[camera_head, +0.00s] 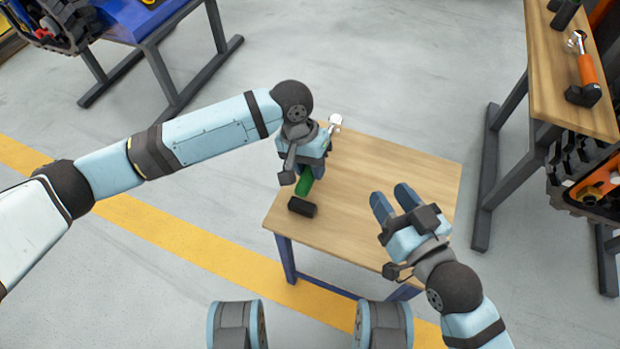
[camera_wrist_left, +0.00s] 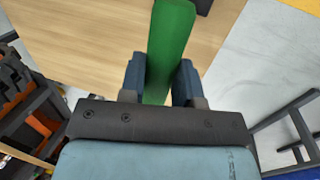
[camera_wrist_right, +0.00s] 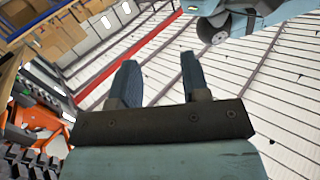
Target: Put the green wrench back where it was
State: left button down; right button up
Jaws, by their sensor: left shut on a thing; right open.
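The green wrench (camera_head: 305,181) is in my left gripper (camera_head: 313,177) over the left part of the small wooden table. Its silver head (camera_head: 335,122) sticks out on the far side of the gripper. In the left wrist view the green handle (camera_wrist_left: 168,45) passes between the two fingers (camera_wrist_left: 160,85), which are shut on it. A black block (camera_head: 302,207) is on the table by the near end of the handle; whether they touch is unclear. My right gripper (camera_head: 393,201) is open and empty over the table's right side; it also shows empty in the right wrist view (camera_wrist_right: 158,80).
The small table (camera_head: 410,180) is otherwise bare. A taller wooden table (camera_head: 560,85) at the right holds an orange wrench (camera_head: 587,68) with a black block (camera_head: 583,95) at its end. A blue table (camera_head: 135,20) stands at the upper left. Tracked carriers sit at both sides.

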pick_arm(q)
notch_tip(320, 180, down, 4)
jog(key=shift+r+b, duration=0.2)
jog(key=shift+b, duration=0.3)
jog(key=shift+f, duration=0.4)
jog(key=c, duration=0.8)
grip_release()
pick_arm(e)
jog(key=r, duration=0.1)
jog(key=a+r+t+y, duration=0.1)
jog(key=shift+r, duration=0.3)
pick_arm(q)
jog(key=shift+r, duration=0.35)
jog(key=p+v, duration=0.4)
jog(key=v, duration=0.7)
jog(key=shift+w+r, duration=0.15)
pick_arm(e)
jog(key=s+d+f+g+h, duration=0.1)
jog(key=d+f+g+h, duration=0.2)
jog(key=f, duration=0.5)
jog(key=shift+s+d+g, duration=0.2)
jog(key=shift+g, duration=0.2)
